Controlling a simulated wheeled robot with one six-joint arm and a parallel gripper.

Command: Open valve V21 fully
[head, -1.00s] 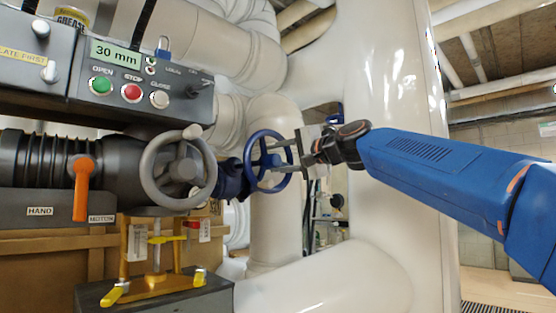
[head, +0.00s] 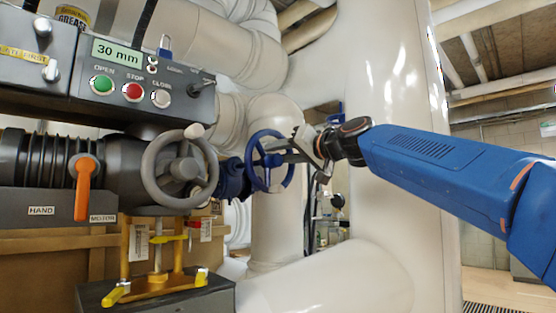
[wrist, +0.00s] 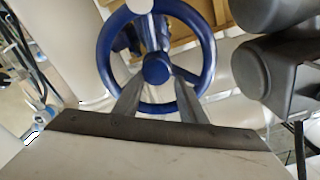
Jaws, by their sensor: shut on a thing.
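A blue handwheel (head: 252,163) stands upright on a blue valve stem, in front of a pale vertical pipe. No V21 label is readable. In the wrist view the wheel (wrist: 208,60) fills the upper middle, with a round hub (wrist: 156,68) at its centre. My gripper (head: 277,157) reaches in from the right at the wheel's face. In the wrist view its two fingers (wrist: 157,90) come up from below, one on either side of the hub. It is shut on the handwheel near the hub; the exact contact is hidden.
A grey handwheel (head: 147,170) and an orange lever (head: 82,188) sit on the actuator to the left. Above is a control box (head: 140,85) with a display reading 30 mm and OPEN, STOP and CLOSE buttons. A large white pipe (head: 340,280) runs below my gripper.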

